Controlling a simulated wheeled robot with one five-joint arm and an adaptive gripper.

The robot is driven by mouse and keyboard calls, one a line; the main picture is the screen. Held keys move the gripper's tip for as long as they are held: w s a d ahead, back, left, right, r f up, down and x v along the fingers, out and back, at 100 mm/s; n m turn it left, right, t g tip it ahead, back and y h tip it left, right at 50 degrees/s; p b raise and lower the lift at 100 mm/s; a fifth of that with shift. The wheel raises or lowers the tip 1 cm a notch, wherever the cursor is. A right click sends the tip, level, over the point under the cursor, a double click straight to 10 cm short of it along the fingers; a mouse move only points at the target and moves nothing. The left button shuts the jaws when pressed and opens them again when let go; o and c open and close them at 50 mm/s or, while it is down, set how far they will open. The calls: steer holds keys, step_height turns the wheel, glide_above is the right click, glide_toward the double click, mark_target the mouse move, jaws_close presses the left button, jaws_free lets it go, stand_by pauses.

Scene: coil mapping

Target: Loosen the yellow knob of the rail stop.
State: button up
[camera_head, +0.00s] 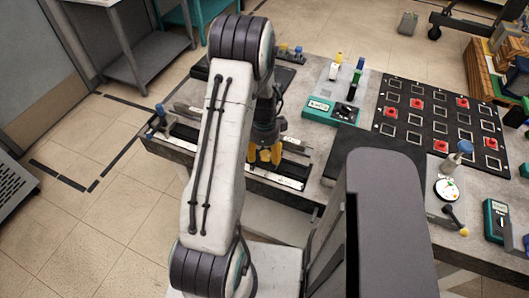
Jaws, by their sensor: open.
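My gripper (265,154) points down over the front left part of the table, just right of my pale arm link. Its jaws are open, with yellow tips spread apart low over the rail (292,170). The rail is a long dark track with pale strips along the table's front edge. Some yellow shows between the tips, but I cannot tell the rail stop's yellow knob apart from them. My arm link hides the middle of the rail. A blue knob (160,110) stands at the rail's left end.
On the table (312,127) are a teal meter (329,110), a black grid board (430,112) with red pieces, and a gauge (447,189) at the right. My dark body part covers the front middle.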

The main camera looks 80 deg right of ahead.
steer(key=c, duration=1.1)
steer(key=shift+c, duration=0.2)
steer(key=shift+f+n+b, duration=0.1)
steer(key=shift+n+b, duration=0.95)
steer(key=shift+n, duration=0.15)
steer(key=shift+a+n+b, duration=0.15)
steer(key=shift+n+b, duration=0.9)
steer(key=shift+n, duration=0.85)
